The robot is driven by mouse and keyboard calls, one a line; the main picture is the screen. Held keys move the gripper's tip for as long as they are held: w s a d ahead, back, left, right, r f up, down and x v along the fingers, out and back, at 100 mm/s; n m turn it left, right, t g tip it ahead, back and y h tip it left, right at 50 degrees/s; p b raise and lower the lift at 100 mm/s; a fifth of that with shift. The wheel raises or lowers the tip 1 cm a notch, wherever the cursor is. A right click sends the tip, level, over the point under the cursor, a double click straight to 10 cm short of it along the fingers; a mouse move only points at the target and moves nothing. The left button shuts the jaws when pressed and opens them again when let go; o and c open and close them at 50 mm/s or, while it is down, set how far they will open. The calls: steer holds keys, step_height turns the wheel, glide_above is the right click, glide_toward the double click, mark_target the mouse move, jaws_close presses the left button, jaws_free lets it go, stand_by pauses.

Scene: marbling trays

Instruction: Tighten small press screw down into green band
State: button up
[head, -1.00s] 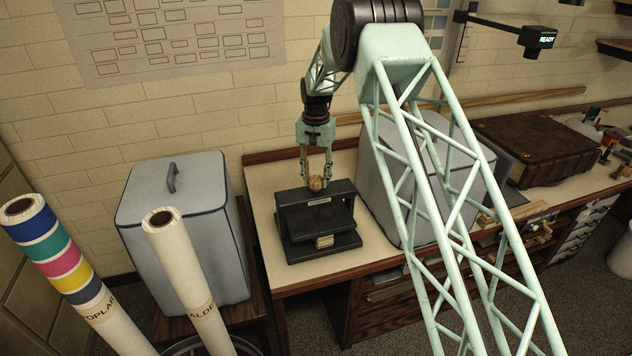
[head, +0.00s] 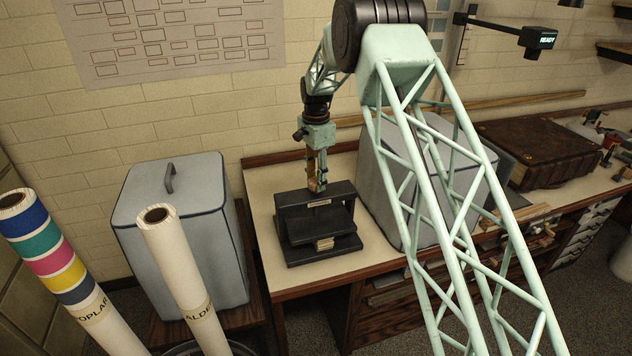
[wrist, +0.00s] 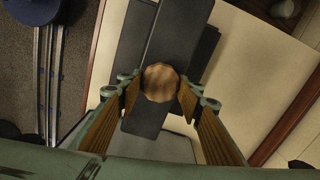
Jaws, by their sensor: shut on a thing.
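The small press (head: 290,225) is black and stands on the bench near its left end. Its screw has a round wooden knob (wrist: 160,82), seen from above in the wrist view between my fingers. My gripper (head: 317,186) points straight down over the top of the press and is shut on the knob. In the head view the fingers hide most of the knob. The press (wrist: 160,40) also shows beneath the knob in the wrist view. No green band is visible; the screw's shaft is hidden.
A grey covered box (head: 190,240) stands left of the bench, and another grey box (head: 375,200) stands close to the right of the press, partly behind my arm. Paper rolls (head: 180,265) lean at front left.

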steer(key=m+b, duration=0.1)
steer(key=m, duration=0.5)
steer(key=shift+m, duration=0.4)
steer(key=m, duration=0.6)
steer(key=shift+m, duration=0.3)
steer(key=o, duration=0.9)
steer(key=shift+c, duration=0.2)
steer(key=shift+r, duration=0.15)
step_height(320, 180, up, 12)
stand_by(0.4)
